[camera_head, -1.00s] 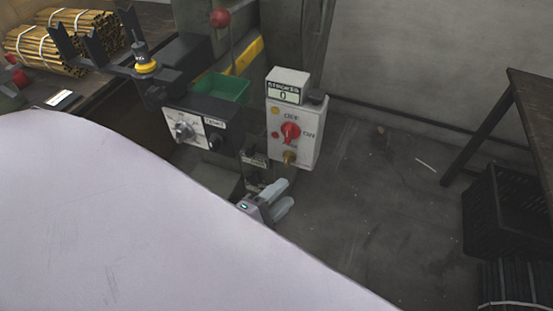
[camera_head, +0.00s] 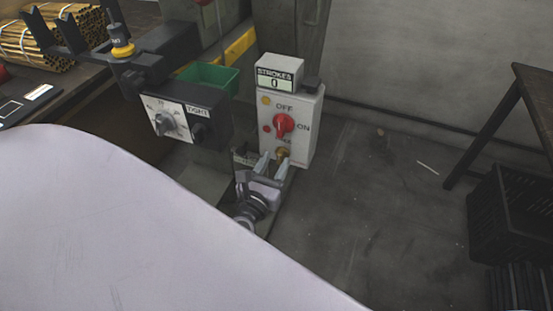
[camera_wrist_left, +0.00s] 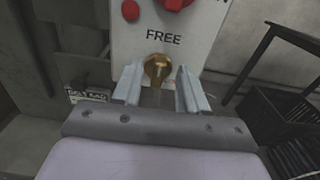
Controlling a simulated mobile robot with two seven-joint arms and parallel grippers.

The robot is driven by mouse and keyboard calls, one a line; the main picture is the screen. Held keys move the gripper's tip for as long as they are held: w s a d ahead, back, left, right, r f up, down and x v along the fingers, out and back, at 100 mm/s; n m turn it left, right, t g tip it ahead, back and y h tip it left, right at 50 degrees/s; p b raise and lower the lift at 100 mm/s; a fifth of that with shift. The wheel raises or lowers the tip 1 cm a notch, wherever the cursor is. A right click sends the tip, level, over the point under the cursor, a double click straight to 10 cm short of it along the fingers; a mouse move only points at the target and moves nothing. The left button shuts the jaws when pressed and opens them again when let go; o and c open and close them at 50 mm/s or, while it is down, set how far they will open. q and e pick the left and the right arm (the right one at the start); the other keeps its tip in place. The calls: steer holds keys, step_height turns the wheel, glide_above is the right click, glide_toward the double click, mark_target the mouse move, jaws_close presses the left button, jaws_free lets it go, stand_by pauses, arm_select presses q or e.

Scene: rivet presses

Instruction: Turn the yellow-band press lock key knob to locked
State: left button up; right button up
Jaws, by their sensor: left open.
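The yellow-band press has a white control box (camera_head: 302,146) with a red switch (camera_head: 283,125) between OFF and ON labels. The brass lock key knob (camera_head: 282,155) sits low on that box. In the left wrist view the brass knob (camera_wrist_left: 158,68) sits under the word FREE, with its raised grip roughly upright. My left gripper (camera_head: 275,164) is open, its fingers pointing up at the knob. In the left wrist view the fingers (camera_wrist_left: 159,85) stand either side of the knob, apart from it. The right gripper is not in view.
A dark panel with a grey dial (camera_head: 165,124) is left of the box, near a green bin (camera_head: 209,78). A stroke counter (camera_head: 279,73) reading 0 sits on top of the box. Black crates (camera_head: 510,215) stand at the right. Floor between is clear.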

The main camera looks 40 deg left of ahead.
arm_select(q)
steer(key=shift+x, duration=0.85)
jaws_close()
